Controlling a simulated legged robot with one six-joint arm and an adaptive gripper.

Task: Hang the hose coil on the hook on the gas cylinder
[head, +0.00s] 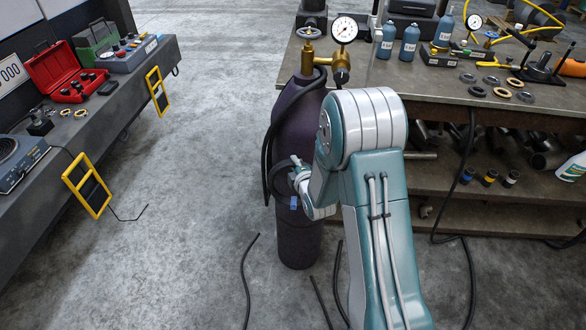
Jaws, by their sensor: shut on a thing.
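The purple gas cylinder (298,225) stands upright on the floor in the middle of the head view. A brass valve and regulator with a white gauge (344,29) sit on its top. The black hose coil (268,150) hangs in a long loop against the cylinder's upper left side, its top near the cylinder's shoulder. My gripper (281,172) is at the lower part of the loop, in front of the cylinder, and is shut on the hose. My arm covers the cylinder's right side. I cannot make out the hook, or whether the coil rests on it.
A workbench (430,85) with gauges, blue bottles and rings stands close to the right. A dark bench (100,115) with a red case (66,73) is on the left. Black cables (246,280) lie on the floor around the cylinder.

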